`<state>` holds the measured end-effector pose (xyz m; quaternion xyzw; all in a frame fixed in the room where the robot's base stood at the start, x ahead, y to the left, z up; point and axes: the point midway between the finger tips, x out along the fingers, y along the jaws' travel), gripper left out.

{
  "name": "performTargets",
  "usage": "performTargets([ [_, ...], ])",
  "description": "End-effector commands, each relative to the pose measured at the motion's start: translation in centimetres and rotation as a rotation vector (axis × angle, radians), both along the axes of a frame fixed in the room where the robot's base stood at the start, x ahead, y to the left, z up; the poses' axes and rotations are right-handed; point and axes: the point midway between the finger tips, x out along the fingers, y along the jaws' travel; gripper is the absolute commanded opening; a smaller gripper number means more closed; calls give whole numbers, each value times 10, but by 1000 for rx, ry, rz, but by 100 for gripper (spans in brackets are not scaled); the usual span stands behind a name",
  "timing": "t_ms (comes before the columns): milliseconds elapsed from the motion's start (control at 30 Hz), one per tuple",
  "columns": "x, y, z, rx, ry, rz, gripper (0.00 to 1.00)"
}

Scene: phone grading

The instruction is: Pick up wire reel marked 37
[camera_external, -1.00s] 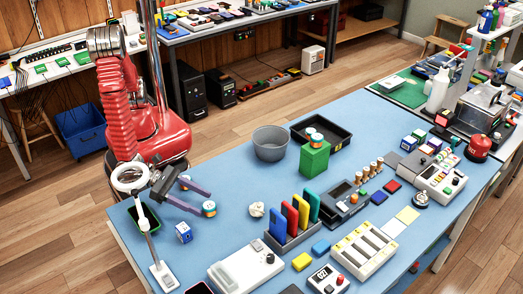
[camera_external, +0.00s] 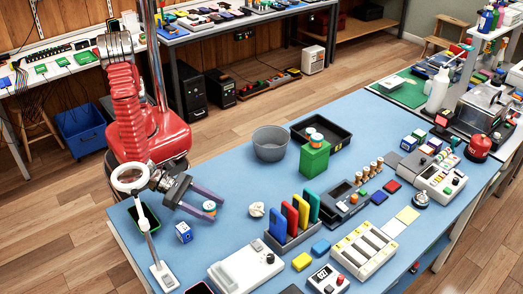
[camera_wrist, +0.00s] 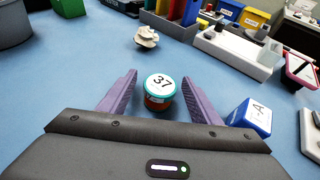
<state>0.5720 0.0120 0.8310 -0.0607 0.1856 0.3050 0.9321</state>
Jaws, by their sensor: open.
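The wire reel marked 37 (camera_wrist: 159,88) stands upright on the blue table, with a white top, a teal rim and a reddish-orange side. In the wrist view it sits between the two purple fingers of my gripper (camera_wrist: 163,92), nearer the palm than the fingertips are wide apart. My gripper is open, with visible gaps on both sides of the reel. In the external view the reel (camera_external: 209,207) shows beside the fingers of my gripper (camera_external: 202,203), partly covered by one of them.
A blue cube (camera_wrist: 250,117) marked A stands just right of the right finger. A crumpled beige piece (camera_wrist: 147,37) lies beyond the reel. The white magnifier stand (camera_external: 145,215) is close to my wrist. A grey bucket (camera_external: 270,143) stands further back. Table left of the fingers is clear.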

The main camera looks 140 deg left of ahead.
Motion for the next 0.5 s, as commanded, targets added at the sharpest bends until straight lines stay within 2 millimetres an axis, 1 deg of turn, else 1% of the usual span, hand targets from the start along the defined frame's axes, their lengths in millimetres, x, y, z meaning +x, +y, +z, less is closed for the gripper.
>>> performTargets([
  [33,0,0,0,0,0,0,56],
  [67,0,0,0,0,0,0,54],
  [500,0,0,0,0,0,0,23],
])
